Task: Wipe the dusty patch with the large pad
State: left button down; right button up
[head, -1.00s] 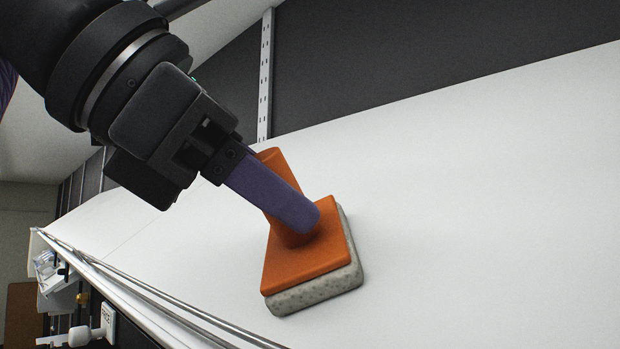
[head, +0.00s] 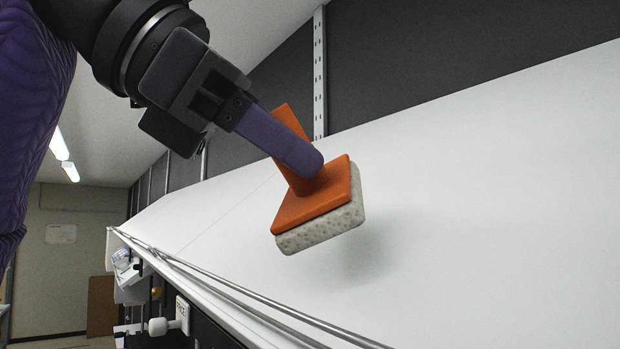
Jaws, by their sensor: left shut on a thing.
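The large pad (head: 322,226) has an orange backing with an upright orange handle and a grey speckled sponge underneath. My left gripper (head: 300,152) is shut on the handle of the pad. The pad is tilted and held clear of the white surface (head: 480,200), with its soft shadow on the surface below and to the right. No dusty patch can be made out on the white surface in this view. My right gripper is not in view.
Metal rails (head: 250,300) run along the white surface's near edge. A dark wall panel (head: 430,60) and a slotted metal upright (head: 319,75) stand behind it. Small items, including a white knobbed thing (head: 170,325), sit at lower left. The white surface's right part is clear.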

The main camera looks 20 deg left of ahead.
pick_arm(q)
jog(key=shift+s+a+r, duration=0.35)
jog(key=shift+s+r, duration=0.2)
jog(key=shift+r, duration=0.25)
jog(key=shift+s+a+r, duration=0.3)
jog(key=shift+s+r, duration=0.1)
jog(key=shift+r, duration=0.2)
jog(key=shift+s+a+r, duration=0.3)
jog(key=shift+s+r, duration=0.1)
jog(key=shift+r, duration=0.15)
jog(key=shift+w, duration=0.1)
